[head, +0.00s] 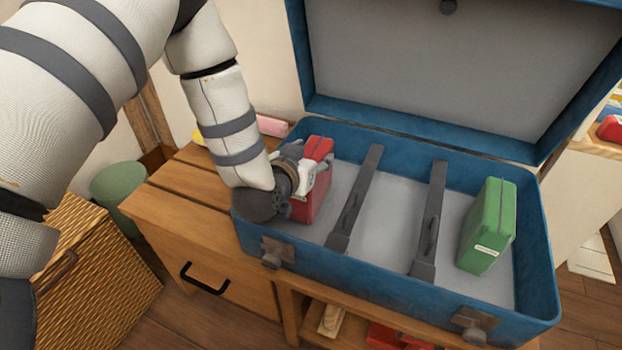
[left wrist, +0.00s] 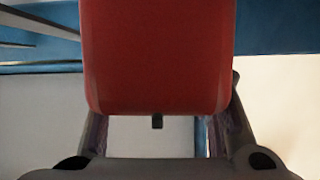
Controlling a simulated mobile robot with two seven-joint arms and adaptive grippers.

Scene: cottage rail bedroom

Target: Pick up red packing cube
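The red packing cube (head: 318,190) stands upright in the left part of the open blue suitcase (head: 395,290). My left gripper (head: 312,175) is at the cube from its left and near side, and partly hides it. In the left wrist view the red cube (left wrist: 158,55) fills the upper middle. The fingers of my left gripper (left wrist: 160,125) lie close along both its sides and look shut on it; the fingertips are partly hidden. The cube's base appears at the suitcase floor, though contact is hard to tell. My right gripper is not in view.
A green packing cube (head: 487,226) stands at the suitcase's right end. Two dark straps (head: 355,200) cross the suitcase floor, with free room between them. The suitcase lid (head: 440,75) stands open behind. A wooden cabinet (head: 180,205) and a wicker basket (head: 92,270) are at left.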

